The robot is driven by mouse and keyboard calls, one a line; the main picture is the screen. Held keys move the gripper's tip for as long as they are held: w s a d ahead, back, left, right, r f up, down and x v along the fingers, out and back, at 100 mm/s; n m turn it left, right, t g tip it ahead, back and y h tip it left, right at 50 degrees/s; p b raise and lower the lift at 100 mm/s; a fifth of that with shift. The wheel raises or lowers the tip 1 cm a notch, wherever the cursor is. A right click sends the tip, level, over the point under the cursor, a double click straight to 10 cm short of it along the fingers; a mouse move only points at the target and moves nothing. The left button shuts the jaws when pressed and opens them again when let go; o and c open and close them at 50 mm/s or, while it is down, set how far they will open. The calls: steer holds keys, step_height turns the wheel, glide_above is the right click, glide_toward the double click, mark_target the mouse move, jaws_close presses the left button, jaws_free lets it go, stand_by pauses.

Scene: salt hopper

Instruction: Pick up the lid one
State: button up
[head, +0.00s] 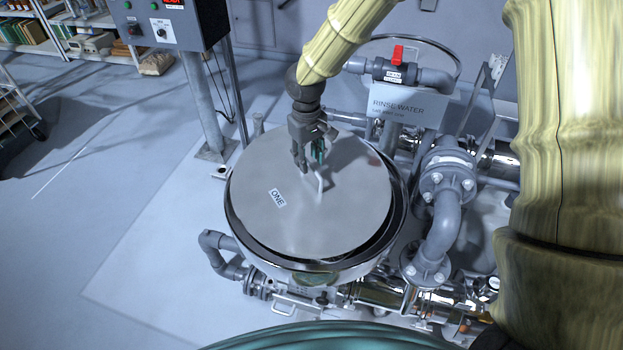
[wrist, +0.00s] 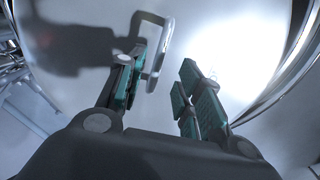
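The lid one (head: 265,215) is a round, flat, grey metal disc with a white "ONE" label (head: 278,198). It lies over the round steel hopper (head: 234,222), with a dark gap showing along the right and lower right rim. A light bar handle (head: 321,184) stands near the lid's middle; it also shows in the wrist view (wrist: 164,48). My gripper (head: 312,170) is just above the lid at the handle. In the wrist view my gripper (wrist: 157,84) has its teal-padded fingers apart, with the handle close to the left finger. Contact with the handle cannot be told.
A rinse water sign (head: 404,107) and a red-handled valve (head: 397,54) stand behind the hopper. Grey flanged pipes (head: 447,215) crowd its right side. A control box (head: 168,20) on a post stands at back left.

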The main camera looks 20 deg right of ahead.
mark_target(311, 165)
steer(key=shift+w+f, duration=0.55)
steer(key=shift+f, duration=0.1)
steer(key=shift+w+d+f+p, duration=0.15)
steer(key=shift+f+p, duration=0.15)
steer(key=shift+p, duration=0.2)
steer(key=shift+s+d+f, duration=0.1)
steer(key=shift+s+f, duration=0.1)
steer(key=shift+f, duration=0.15)
steer(key=shift+s+f+p, duration=0.2)
steer(key=shift+s+p, duration=0.1)
steer(key=shift+s, duration=0.7)
steer(key=shift+w+f, duration=0.75)
steer(key=shift+w, duration=0.1)
steer(key=shift+s+r, duration=0.35)
steer(key=shift+s, duration=0.1)
jaws_close()
steer(key=shift+w+f, duration=0.1)
